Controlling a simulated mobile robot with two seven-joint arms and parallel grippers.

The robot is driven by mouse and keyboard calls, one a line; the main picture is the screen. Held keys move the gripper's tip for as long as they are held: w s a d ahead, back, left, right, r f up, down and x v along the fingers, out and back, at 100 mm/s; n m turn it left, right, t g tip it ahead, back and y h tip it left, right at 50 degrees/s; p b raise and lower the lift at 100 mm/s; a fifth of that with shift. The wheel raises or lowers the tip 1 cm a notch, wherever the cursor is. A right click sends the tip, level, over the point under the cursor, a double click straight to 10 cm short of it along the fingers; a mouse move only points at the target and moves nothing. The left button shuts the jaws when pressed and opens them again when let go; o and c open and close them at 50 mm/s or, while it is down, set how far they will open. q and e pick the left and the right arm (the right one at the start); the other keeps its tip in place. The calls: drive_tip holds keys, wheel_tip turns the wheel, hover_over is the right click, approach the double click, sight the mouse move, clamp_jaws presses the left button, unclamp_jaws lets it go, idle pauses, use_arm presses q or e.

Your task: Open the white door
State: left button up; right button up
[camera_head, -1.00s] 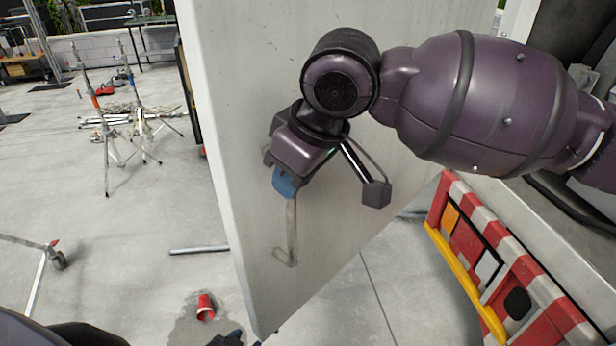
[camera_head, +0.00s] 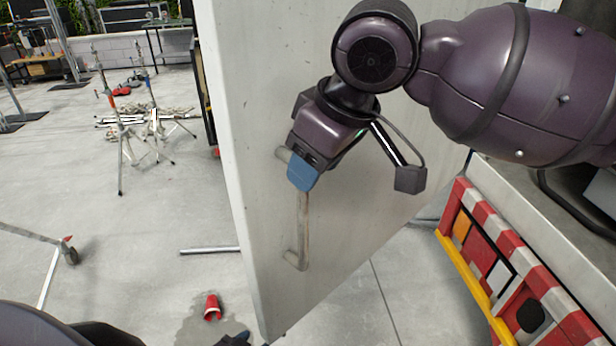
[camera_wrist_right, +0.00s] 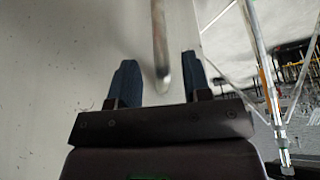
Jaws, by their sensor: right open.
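The white door (camera_head: 262,110) fills the middle of the head view, standing at an angle, with its left edge and lower corner free. Its upright bar handle (camera_head: 303,222) is on the face toward me. My right gripper (camera_head: 303,178) is at the upper part of the handle and hides some of it.
A red-and-white striped case (camera_head: 500,265) with a yellow edge stands right of the door. A red cup (camera_head: 212,307) lies on the floor at lower left. Light stands (camera_head: 122,135) are farther left. The floor between them is mostly clear.

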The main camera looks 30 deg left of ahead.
drive_tip(key=v, duration=0.7)
drive_tip(key=shift+r, duration=0.2)
drive_tip(key=shift+c, duration=0.2)
